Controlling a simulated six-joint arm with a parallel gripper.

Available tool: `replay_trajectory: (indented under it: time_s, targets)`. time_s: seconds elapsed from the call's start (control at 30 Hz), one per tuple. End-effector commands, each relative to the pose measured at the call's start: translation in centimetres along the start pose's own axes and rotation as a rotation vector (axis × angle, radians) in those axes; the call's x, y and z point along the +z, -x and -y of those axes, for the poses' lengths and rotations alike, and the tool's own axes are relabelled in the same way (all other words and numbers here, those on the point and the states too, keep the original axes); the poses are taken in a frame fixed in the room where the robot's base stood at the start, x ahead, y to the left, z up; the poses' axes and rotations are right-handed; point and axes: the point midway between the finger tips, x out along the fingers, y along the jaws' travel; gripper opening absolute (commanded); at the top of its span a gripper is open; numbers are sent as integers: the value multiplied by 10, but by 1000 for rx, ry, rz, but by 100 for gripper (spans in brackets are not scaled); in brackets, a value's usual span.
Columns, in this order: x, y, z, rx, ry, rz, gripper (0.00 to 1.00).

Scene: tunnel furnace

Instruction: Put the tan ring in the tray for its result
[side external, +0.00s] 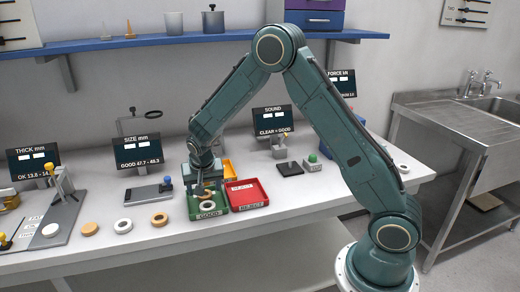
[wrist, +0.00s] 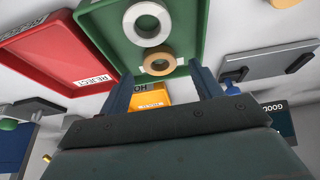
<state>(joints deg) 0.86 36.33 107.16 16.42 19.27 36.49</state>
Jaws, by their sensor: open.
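The tan ring (wrist: 148,65) lies in the green tray marked GOOD (wrist: 190,22), beside a white ring (wrist: 131,23) and near the tray's edge. In the side view the green tray (side external: 222,211) also holds the white ring (side external: 207,206); the tan one is mostly hidden by my gripper there. My gripper (side external: 207,190) is low over the back part of this tray. In the wrist view my gripper (wrist: 160,74) is open, its fingers apart on either side of the tan ring. I cannot tell whether they touch it.
The red REJECT tray (side external: 262,199) stands right beside the green one. A yellow-orange HOLD tray (wrist: 150,94) is behind. Other loose rings, such as a tan one (side external: 152,219), lie on the bench to the left. Measuring stations with screens line the back.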

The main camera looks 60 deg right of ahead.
Motion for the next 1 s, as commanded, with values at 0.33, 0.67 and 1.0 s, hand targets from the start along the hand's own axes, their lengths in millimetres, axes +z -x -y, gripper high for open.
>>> replay_trajectory:
  time_s: [0.33, 0.67, 1.0]
  targets:
    - [0, 53, 1, -3, 0, -3, 64]
    - [0, 92, 0, 0, 0, -1, 64]
    - [0, 100, 0, 1, 0, 1, 64]
